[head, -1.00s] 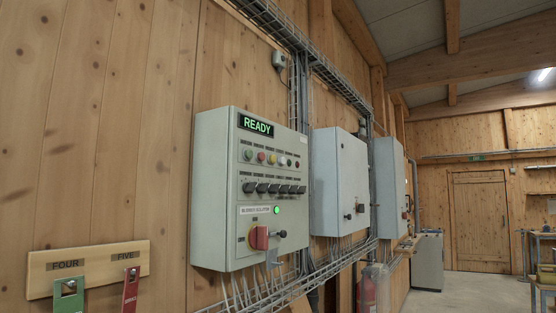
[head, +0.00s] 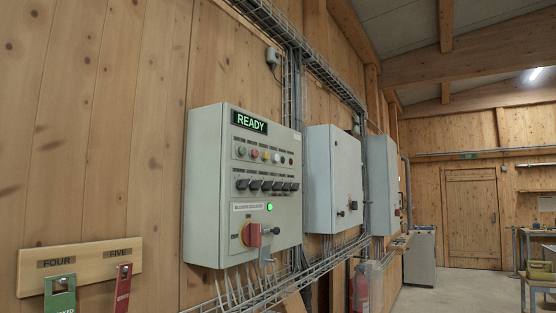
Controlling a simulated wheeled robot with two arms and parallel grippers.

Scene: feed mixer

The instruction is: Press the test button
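A grey control box (head: 204,185) hangs on the wooden wall left of centre. Its small display (head: 249,122) reads READY in green. Below it is a row of small coloured buttons (head: 265,155), among them green, red, yellow and white. Their labels are too small to read, so I cannot tell which is the test button. A row of black selector switches (head: 267,185) sits lower. A green lamp (head: 270,207) is lit beside a white label. A red rotary switch on a yellow plate (head: 251,235) is at the bottom. Neither gripper is in view.
Two more grey boxes (head: 335,180) (head: 382,185) hang further along the wall. A wooden board (head: 90,266) marked FOUR and FIVE holds a green tag (head: 61,296) and a red tag (head: 123,288). A fire extinguisher (head: 361,288) stands low. Open floor (head: 465,290) lies right.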

